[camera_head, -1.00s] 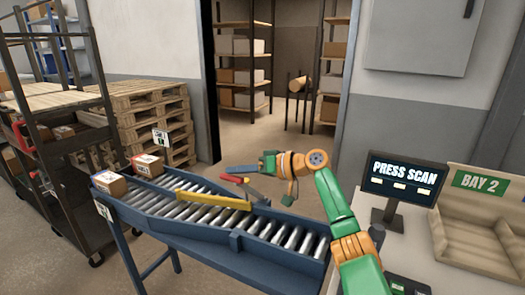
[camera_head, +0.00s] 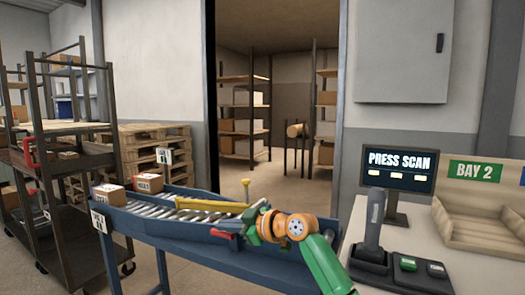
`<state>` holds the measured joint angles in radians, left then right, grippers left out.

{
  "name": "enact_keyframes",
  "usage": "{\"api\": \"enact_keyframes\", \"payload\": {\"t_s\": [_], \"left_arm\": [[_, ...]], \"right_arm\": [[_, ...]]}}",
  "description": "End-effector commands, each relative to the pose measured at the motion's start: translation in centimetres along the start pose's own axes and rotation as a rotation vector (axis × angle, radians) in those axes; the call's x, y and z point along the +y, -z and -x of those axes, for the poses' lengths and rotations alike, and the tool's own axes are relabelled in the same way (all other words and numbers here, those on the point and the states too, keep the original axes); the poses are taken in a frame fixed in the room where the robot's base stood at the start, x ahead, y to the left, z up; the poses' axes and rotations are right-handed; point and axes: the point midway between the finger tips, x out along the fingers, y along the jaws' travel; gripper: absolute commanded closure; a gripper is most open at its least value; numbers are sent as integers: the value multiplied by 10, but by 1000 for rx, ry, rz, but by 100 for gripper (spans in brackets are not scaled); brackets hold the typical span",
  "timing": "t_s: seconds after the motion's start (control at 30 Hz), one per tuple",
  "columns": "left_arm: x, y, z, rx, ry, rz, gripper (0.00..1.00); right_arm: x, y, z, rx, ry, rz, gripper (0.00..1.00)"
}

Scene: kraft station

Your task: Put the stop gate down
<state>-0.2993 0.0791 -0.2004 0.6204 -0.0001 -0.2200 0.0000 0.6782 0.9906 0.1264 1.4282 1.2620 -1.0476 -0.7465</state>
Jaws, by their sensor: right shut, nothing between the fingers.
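The stop gate is a yellow bar (camera_head: 208,205) that shows across the roller conveyor (camera_head: 150,210). Whether it touches the rollers is hard to tell. A thin yellow post with a knob (camera_head: 245,188) stands upright near its right end. My right gripper (camera_head: 238,226) is shut and empty, at the near side of the conveyor, just right of and in front of the bar. A small red piece (camera_head: 221,234) shows at its left; I cannot tell whether it belongs to the gripper. My left gripper is not in view.
Two cartons, one at the left (camera_head: 109,194) and one behind it (camera_head: 148,183), sit on the conveyor's left end. At the right, a desk holds a screen reading PRESS SCAN (camera_head: 398,168), a scanner (camera_head: 374,220) and a tray (camera_head: 485,215). A shelf cart (camera_head: 70,160) stands left.

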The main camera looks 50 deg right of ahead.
Motion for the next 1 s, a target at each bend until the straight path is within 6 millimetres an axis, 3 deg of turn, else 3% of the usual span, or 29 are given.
{"api": "enact_keyframes", "payload": {"t_s": [0.03, 0.2, 0.77, 0.87, 1.0], "left_arm": [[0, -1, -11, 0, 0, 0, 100], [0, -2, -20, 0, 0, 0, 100], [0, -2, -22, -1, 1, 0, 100], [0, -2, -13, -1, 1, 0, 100], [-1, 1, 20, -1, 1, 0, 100]], "right_arm": [[-3, -9, -2, -1, -9, 31, 100], [-3, -15, -3, -1, -30, 105, 100], [-4, -18, -4, -9, -34, 134, 100], [-2, -10, -3, -9, -34, 135, 100], [4, 21, -1, -3, -37, 136, 100]]}}
